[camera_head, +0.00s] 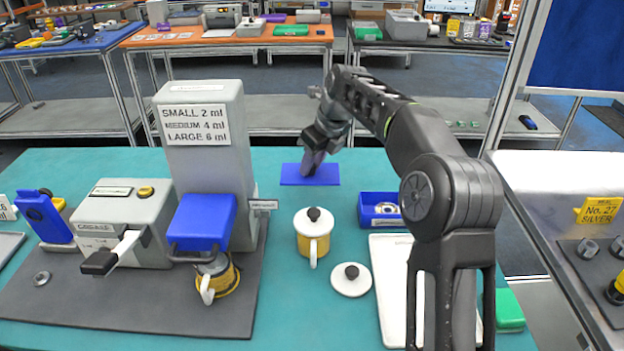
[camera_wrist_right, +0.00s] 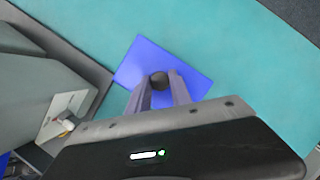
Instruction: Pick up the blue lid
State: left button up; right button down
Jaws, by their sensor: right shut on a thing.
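The blue lid (camera_head: 322,176) is a flat blue square near the far edge of the teal table in the head view. In the right wrist view the lid (camera_wrist_right: 190,60) shows a dark round knob (camera_wrist_right: 158,79) at its middle. My right gripper (camera_head: 309,170) points down over the lid, its fingers (camera_wrist_right: 158,88) closed on either side of the knob. Whether the lid touches the table or is slightly raised is hard to tell. My left gripper is not in view.
A tall grey dispenser (camera_head: 205,180) stands left of the lid. A white-lidded yellow mug (camera_head: 313,243), a loose white lid (camera_head: 351,285), an open blue box (camera_head: 368,200) and a white tray (camera_head: 388,270) lie nearer. Teal table around the lid is clear.

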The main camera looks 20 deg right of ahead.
jog(key=shift+r, duration=0.75)
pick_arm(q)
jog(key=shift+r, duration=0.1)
